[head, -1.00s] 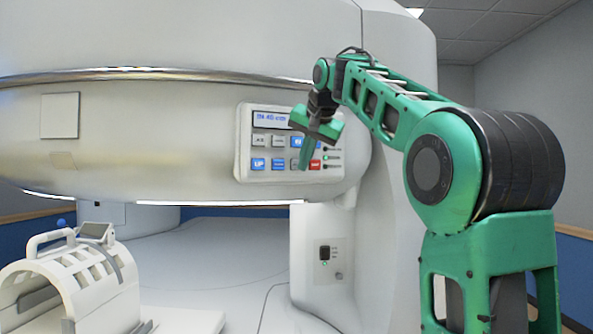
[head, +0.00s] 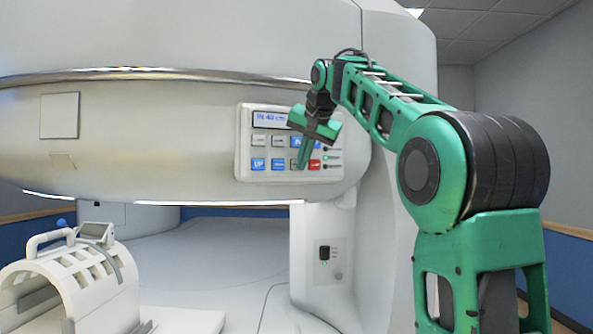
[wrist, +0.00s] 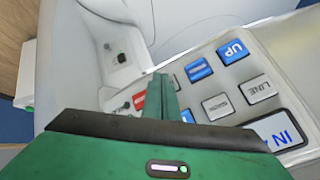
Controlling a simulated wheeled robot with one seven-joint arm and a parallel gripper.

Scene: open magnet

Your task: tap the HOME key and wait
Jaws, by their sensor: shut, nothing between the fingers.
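The control panel (head: 243,150) is on the magnet's front, with a small display (head: 270,119) and two rows of keys. My gripper (head: 302,166) is shut and empty, its fingers pointing down over the lower row, between a grey key (head: 293,163) and the red key (head: 314,165). No label reads clearly as HOME; the grey key at the fingertips is partly hidden, its label unreadable. In the wrist view my fingertips (wrist: 161,77) cover part of the lower row. The UP key (wrist: 235,51) and LINE key (wrist: 260,89) show uncovered. I cannot tell whether the fingertips touch a key.
A white coil frame (head: 75,285) stands at lower left. Below the panel is a pedestal with a small black switch plate (head: 324,253). The magnet's curved body (head: 150,130) fills the space left of the panel. Open floor of the bore lies below.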

